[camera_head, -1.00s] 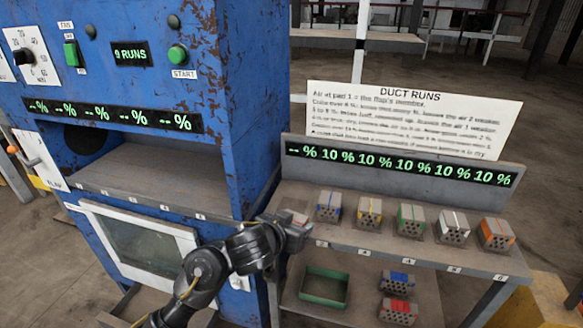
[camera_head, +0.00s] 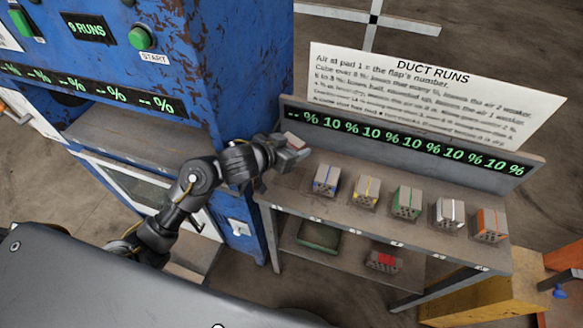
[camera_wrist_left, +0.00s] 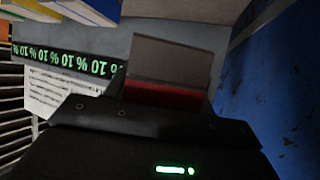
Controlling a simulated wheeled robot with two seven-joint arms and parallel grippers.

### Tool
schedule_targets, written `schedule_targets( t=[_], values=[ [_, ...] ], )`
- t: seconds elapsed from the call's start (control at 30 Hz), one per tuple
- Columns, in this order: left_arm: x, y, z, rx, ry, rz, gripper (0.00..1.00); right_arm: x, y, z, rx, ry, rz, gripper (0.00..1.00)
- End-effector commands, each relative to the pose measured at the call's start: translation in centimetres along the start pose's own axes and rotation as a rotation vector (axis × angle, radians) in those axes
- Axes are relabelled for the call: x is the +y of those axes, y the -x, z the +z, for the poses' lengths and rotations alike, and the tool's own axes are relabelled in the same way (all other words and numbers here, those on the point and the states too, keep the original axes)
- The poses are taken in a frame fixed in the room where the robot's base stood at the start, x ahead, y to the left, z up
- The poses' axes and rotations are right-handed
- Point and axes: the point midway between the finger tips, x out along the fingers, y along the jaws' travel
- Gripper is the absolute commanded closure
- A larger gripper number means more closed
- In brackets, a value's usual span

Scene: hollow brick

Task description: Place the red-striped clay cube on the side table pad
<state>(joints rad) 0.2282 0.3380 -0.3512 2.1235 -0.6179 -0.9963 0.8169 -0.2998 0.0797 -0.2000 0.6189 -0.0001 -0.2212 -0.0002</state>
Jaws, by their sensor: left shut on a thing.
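My left gripper (camera_head: 291,152) is shut on a grey clay cube with a red stripe (camera_head: 294,140), at the left end of the side table (camera_head: 336,213). In the left wrist view the cube (camera_wrist_left: 172,62) stands out beyond the jaws, its red band just above them. The first pad at the table's left end is mostly hidden behind my arm and gripper. I cannot tell whether the cube touches anything below it. My right gripper is not in view.
Cubes striped blue (camera_head: 326,179), yellow (camera_head: 366,190), green (camera_head: 407,201), white (camera_head: 449,212) and orange (camera_head: 490,224) stand in a row on the table. A red-topped cube (camera_head: 383,261) and green tray (camera_head: 318,237) are on the lower shelf. A blue machine (camera_head: 245,90) stands close at left.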

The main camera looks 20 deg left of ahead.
Motion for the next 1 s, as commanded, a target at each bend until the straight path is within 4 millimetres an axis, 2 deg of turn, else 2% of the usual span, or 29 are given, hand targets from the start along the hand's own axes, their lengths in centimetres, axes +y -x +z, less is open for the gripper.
schedule_targets(
  t=[0.03, 0.1, 0.23, 0.43, 0.63, 1.0],
  values=[
    [0.1, -0.8, 1.6, -0.003, 0.005, 0.002, 0.68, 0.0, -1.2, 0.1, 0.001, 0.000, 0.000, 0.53],
    [0.1, -1.4, 2.6, -0.002, 0.003, 0.002, 0.68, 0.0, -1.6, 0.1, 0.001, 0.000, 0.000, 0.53],
    [0.1, -2.0, 3.5, -0.001, 0.001, 0.002, 0.68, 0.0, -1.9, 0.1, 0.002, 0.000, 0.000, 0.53],
    [0.2, -2.3, 4.0, 0.000, -0.001, 0.003, 0.68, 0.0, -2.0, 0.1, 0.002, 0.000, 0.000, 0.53],
    [0.2, -3.7, 6.4, -0.001, 0.001, 0.004, 0.68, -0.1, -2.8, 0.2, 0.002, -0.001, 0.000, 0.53],
    [0.2, -4.0, 6.9, 0.002, -0.002, 0.002, 0.68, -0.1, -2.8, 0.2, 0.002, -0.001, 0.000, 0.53]
  ],
)
